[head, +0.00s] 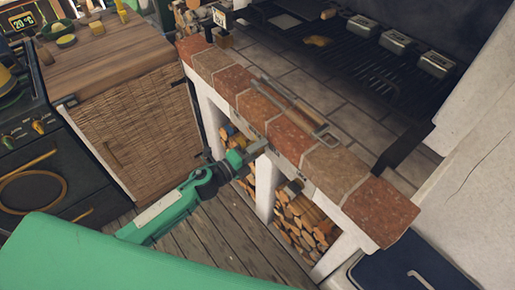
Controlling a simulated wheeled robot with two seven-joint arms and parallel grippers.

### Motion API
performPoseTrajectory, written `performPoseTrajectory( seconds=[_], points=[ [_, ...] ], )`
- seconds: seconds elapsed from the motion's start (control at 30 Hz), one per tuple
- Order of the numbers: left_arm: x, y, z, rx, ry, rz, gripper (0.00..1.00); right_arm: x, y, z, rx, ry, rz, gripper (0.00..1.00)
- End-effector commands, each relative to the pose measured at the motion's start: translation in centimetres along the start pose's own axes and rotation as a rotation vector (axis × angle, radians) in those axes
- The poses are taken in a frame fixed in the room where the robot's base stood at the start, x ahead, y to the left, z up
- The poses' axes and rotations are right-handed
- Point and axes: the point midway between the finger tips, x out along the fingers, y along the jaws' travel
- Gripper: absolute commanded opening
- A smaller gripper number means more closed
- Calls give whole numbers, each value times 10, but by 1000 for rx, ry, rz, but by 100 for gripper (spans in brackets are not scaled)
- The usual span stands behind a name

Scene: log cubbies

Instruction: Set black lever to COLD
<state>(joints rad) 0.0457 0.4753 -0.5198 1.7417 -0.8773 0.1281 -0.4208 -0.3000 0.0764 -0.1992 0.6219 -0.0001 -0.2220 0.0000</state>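My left gripper (256,150) comes in from the lower left on the green arm. Its tip is at the front of the brick-edged hearth (270,112), just below the brick rim and above the log cubbies. The fingers are small and partly hidden, so I cannot tell whether they are open or touching the strip. A narrow grey strip (318,198) runs under the bricks, with a small dark piece (293,187) on it to the right of the gripper. I cannot tell whether that piece is the black lever, and no COLD marking is readable. My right gripper is not in view.
Firewood (305,222) fills the cubbies below. Metal tongs (295,105) lie on the bricks. A grill grate (340,55) with several metal boxes is behind. A wicker-front cabinet (140,135) and a dark stove (35,150) stand left. Plank floor (215,240) is open in front.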

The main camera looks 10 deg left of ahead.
Motion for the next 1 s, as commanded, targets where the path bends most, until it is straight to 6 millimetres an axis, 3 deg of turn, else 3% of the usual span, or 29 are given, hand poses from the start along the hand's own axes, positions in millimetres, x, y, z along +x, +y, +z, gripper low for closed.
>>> performPoseTrajectory(
  seconds=[0.1,0.47,0.67,1.0],
  points=[
    [0,2,-1,-2,1,2,56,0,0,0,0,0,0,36],
    [-6,1,0,-3,0,0,56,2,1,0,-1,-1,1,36],
    [-34,4,-1,-5,1,2,56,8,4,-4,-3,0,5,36],
    [-94,4,-1,-3,0,3,56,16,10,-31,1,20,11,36]
  ],
)
